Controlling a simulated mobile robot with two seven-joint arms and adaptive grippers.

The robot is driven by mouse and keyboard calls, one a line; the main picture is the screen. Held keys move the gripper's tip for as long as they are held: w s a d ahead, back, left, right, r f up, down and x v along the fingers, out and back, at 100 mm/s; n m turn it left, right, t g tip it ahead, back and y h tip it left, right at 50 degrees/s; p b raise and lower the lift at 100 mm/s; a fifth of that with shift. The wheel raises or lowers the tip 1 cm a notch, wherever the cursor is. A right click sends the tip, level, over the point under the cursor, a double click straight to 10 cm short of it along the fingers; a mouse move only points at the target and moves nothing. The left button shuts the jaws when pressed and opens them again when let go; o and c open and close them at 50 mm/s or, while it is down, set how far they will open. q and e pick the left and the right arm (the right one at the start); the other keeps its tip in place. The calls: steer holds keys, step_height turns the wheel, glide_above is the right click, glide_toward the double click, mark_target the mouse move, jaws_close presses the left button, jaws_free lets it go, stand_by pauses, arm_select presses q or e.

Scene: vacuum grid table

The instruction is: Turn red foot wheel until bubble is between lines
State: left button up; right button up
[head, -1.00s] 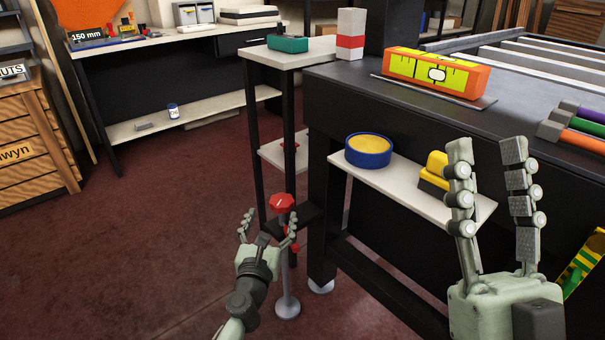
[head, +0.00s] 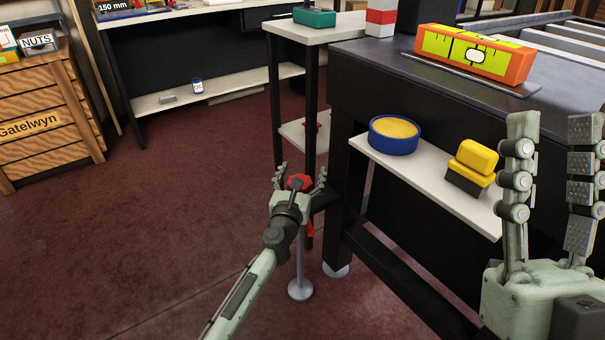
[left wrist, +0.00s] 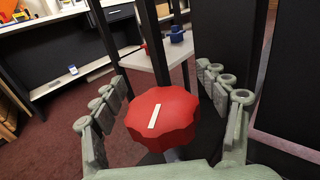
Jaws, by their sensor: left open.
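The red foot wheel (head: 299,182) tops an upright post with a round foot, by the table corner. In the left wrist view the wheel (left wrist: 178,112) is lobed, with a white mark on top. My left gripper (head: 299,174) is open, its fingers on either side of the wheel with gaps visible. The orange and yellow level (head: 433,43) lies on the dark table top (head: 375,60). Its pale bubble (head: 475,55) shows in the vial; its exact place against the lines is too small to tell. My right gripper (head: 552,125) is open and empty.
A white shelf (head: 420,183) below the table top holds a blue round tin (head: 393,143) and a yellow block (head: 475,160). A pale side stand (head: 320,30) rises behind the wheel. The red floor at left is clear.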

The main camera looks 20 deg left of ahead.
arm_select(q)
steer(key=shift+c, duration=0.4)
steer(key=c, duration=1.2)
steer(key=shift+c, duration=0.3)
